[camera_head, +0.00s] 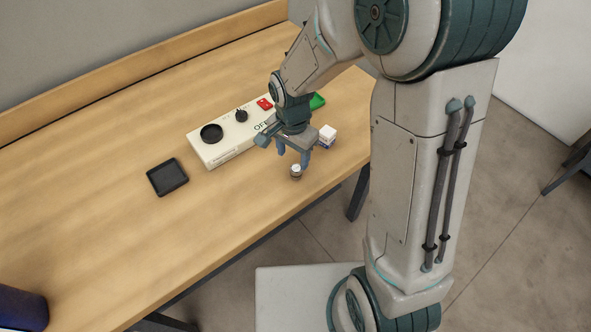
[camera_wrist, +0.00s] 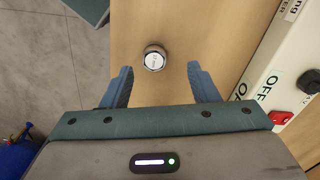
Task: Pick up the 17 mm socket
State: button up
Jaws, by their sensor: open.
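The socket (camera_head: 296,172) is a small dark cylinder with a pale top, standing upright on the wooden table near its front edge. In the wrist view the socket (camera_wrist: 154,58) shows from above as a round, pale-topped piece with a dark rim; its marking is too small to read surely. My gripper (camera_head: 293,160) points down just above the socket, with its fingers apart. In the wrist view my gripper (camera_wrist: 160,84) is open and empty, and the socket lies ahead of the fingertips, a little left of the middle between them.
A white panel (camera_head: 222,152) with a black knob, a round black recess, a red switch and OFF lettering lies behind my gripper. A black tray (camera_head: 167,177) lies to the left.

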aim_at(296, 169)
jog(key=f, duration=0.3)
jog(key=f+p, duration=0.1)
jog(key=f, duration=0.1)
jog(key=shift+s+d, duration=0.35)
jog(key=shift+f, duration=0.65)
jog(key=c, duration=1.1)
